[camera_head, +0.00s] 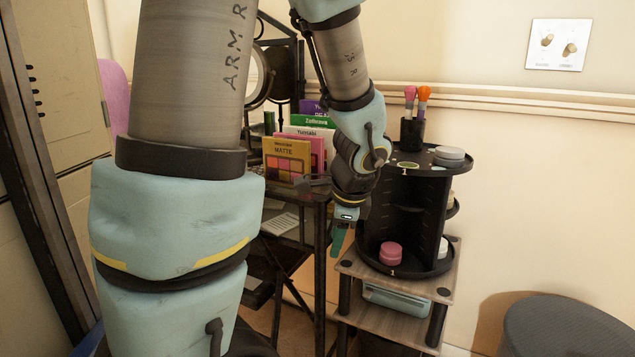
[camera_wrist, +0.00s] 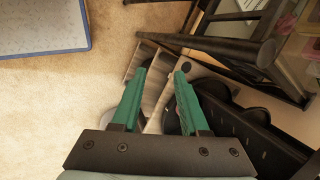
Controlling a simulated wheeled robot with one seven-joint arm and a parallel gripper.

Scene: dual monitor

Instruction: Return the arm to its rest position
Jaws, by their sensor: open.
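My gripper (camera_head: 341,236) hangs from my bent arm just left of the black tiered organizer (camera_head: 419,208), above the left part of the small wooden-topped side table (camera_head: 408,322). In the wrist view my gripper (camera_wrist: 156,75) shows two green fingers spread apart with nothing between them. It points down toward the side table's wooden shelves (camera_wrist: 153,95) and the floor. The organizer is partly visible at the lower right of the wrist view (camera_wrist: 255,135). My large upper arm covers the left middle of the head view.
A black metal rack (camera_head: 320,260) with colorful palettes (camera_head: 288,160) stands left of my gripper. The organizer holds a pink jar (camera_head: 391,253), white jars and a brush cup (camera_head: 412,133). A dark round stool (camera_head: 567,325) is at lower right. Carpet (camera_wrist: 70,95) is open at left in the wrist view.

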